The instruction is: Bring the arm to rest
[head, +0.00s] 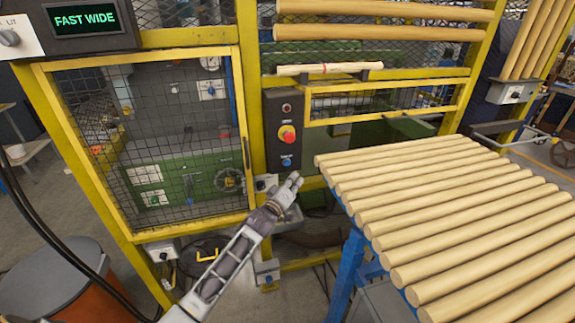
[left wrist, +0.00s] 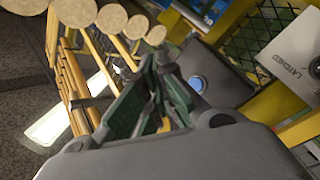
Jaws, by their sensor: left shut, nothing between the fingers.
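My left arm reaches up from the bottom of the head view. My left gripper (head: 295,181) is shut and empty, in front of the yellow frame, just below the black control box (head: 283,115). The box carries a red knob on a yellow ring (head: 287,134) and a blue button (head: 286,162) below it. In the left wrist view the dark gripper fingers (left wrist: 165,62) are together with nothing between them. The blue button (left wrist: 197,84) shows to the right of them; I cannot tell any contact. My right gripper is in neither view.
Wooden rods (head: 440,190) lie in a row on a blue-legged rack right of my arm. A closed yellow-framed mesh door (head: 140,55) stands at left. A box marked LATCHED (left wrist: 290,50) is at right in the wrist view. An orange bin (head: 90,295) stands lower left.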

